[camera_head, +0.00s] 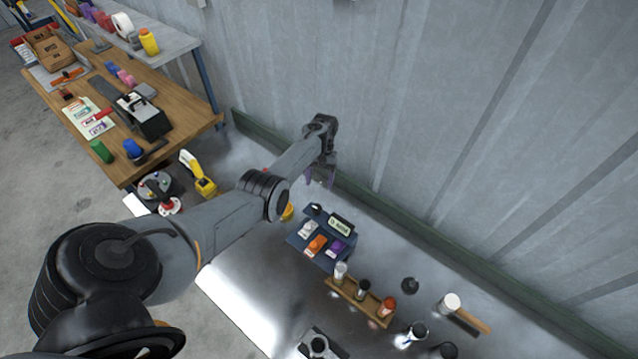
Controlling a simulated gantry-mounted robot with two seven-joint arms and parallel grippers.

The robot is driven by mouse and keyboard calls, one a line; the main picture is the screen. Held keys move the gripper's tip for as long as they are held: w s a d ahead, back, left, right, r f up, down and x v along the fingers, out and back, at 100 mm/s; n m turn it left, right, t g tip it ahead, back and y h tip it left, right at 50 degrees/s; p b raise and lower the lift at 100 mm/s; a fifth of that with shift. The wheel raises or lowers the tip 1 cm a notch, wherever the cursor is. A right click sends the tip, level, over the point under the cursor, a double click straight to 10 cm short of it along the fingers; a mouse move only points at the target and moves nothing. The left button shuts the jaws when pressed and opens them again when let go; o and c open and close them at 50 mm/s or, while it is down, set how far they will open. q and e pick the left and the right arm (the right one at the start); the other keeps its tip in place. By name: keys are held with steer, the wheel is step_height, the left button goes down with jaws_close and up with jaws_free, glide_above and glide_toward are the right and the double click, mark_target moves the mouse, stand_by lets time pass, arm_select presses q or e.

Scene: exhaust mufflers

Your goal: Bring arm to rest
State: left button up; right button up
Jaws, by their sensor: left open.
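My left arm reaches in from the lower left, across the metal bench toward the wall. My left gripper (320,177) hangs at its end, above the back edge of the bench, with its purple-tinted fingers apart. I see nothing between the fingers. The gripper is small and partly in shade here. My right gripper does not show in this view.
A blue tray (298,243) with small coloured items lies on the bench (255,290) near my forearm. A wooden rack (345,303) with several cylinders stands to its right. A yellow tool (200,176) stands left of my arm. The corrugated wall (430,110) is close behind the gripper.

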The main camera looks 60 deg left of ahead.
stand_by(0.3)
arm_select(q)
steer(key=s+m+y, duration=0.1)
steer(key=s+d+f+m+y, duration=0.1)
steer(key=y, duration=0.1)
steer(key=s+f+m+y, duration=0.1)
steer(key=shift+s+d+f+t+y+p, duration=0.15)
steer(key=shift+s+d+t+y+p, duration=0.2)
steer(key=shift+t+y, duration=0.05)
steer(key=s+d+r+m+t+y, duration=0.1)
steer(key=s+d+m+t, duration=0.35)
steer(key=d, duration=1.05)
steer(key=s+d+r+m+h, duration=0.1)
steer(key=s+d+r+m, duration=0.1)
steer(key=s+d+r, duration=0.3)
steer(key=s+d+r+m+t+h+p, duration=0.1)
steer(key=s+d+r, duration=0.5)
steer(key=d, duration=0.6)
steer(key=shift+s+r+m+h, duration=0.2)
steer(key=shift+s+m+h, duration=0.15)
steer(key=shift+s, duration=0.45)
